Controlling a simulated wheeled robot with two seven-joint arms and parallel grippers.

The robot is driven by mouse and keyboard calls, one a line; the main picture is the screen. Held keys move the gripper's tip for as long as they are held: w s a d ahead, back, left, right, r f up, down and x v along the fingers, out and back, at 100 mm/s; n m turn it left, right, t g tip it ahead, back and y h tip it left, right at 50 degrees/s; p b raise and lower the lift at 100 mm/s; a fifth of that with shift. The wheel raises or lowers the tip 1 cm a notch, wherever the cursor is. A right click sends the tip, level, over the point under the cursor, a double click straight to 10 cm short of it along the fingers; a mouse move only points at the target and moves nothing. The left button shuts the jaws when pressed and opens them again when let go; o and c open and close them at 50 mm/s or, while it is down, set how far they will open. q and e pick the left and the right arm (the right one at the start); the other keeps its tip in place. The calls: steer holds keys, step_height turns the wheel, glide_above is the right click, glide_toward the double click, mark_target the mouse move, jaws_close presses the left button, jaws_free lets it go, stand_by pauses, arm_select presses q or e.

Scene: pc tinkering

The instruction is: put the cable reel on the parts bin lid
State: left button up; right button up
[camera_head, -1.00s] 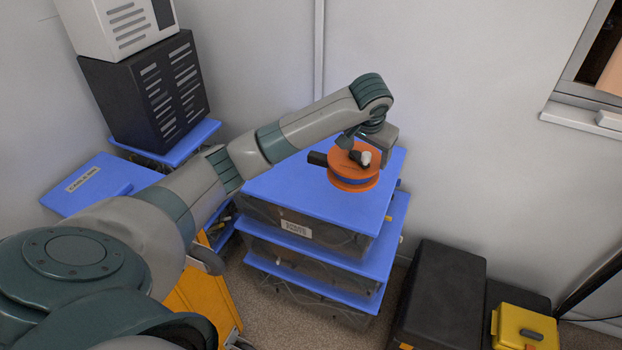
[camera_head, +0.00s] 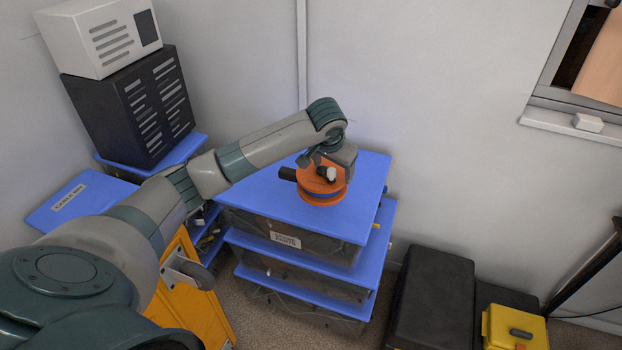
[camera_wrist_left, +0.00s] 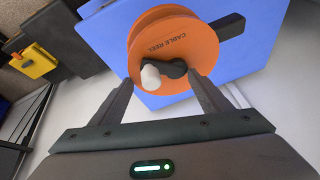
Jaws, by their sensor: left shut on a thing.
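The orange cable reel (camera_head: 322,186) with a blue middle and a dark handle is over the blue parts bin lid (camera_head: 270,197), the top of a stack of bins. My left gripper (camera_head: 322,165) is shut on the reel. In the left wrist view the reel (camera_wrist_left: 172,45) shows its printed label and a white knob, with the fingers (camera_wrist_left: 165,92) at its near side. The blue lid (camera_wrist_left: 100,25) lies behind it. I cannot tell whether the reel touches the lid. My right gripper is not in view.
A black case (camera_head: 432,295) and a yellow case (camera_head: 513,328) stand on the floor at the right. A black slotted box (camera_head: 135,105) with a white box (camera_head: 100,35) on it stands at the back left. The lid's left and right parts are clear.

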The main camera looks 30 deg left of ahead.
mark_target(312, 168)
arm_select(q)
steer(key=a+f, duration=0.1)
steer(key=a, duration=0.1)
steer(key=a+f+p, duration=0.1)
steer(key=a, duration=0.1)
steer(key=a+f, duration=0.1)
steer(key=a, duration=0.1)
steer(key=shift+a+f, duration=0.35)
steer(key=shift+f, duration=0.05)
steer(key=shift+f+p, duration=0.9)
steer(key=shift+f, duration=1.1)
steer(key=shift+f, duration=0.1)
steer(key=o, duration=2)
steer(key=shift+s+f, duration=0.1)
